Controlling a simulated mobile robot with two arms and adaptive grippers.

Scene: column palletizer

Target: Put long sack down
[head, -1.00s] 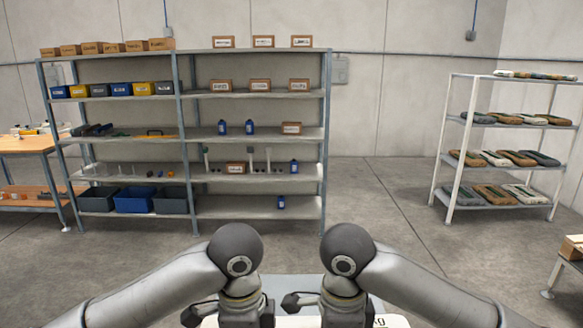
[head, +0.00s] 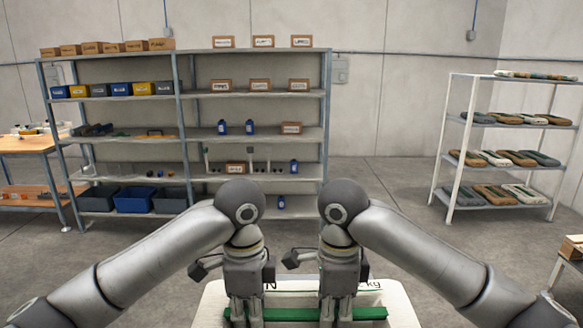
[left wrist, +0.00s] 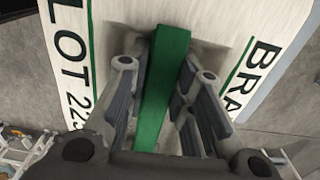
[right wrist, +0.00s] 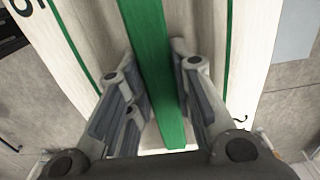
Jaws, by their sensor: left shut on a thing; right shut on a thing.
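The long sack (head: 400,310) is white with printed lettering and lies crosswise at the bottom of the head view. A green strap-like handle (head: 284,314) runs along its top. My left gripper (head: 246,318) is shut on the handle's left part. My right gripper (head: 338,318) is shut on its right part. In the left wrist view the green handle (left wrist: 166,85) passes between the fingers, with the sack face (left wrist: 110,25) behind it. The right wrist view shows the handle (right wrist: 150,50) between the fingers too. The sack's underside and what is below it are hidden.
A tall grey shelf rack (head: 185,130) with bins, boxes and bottles stands ahead. A white rack (head: 446,150) holding several small sacks stands at the right. A workbench (head: 25,145) is at the far left. Open concrete floor (head: 385,205) lies between.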

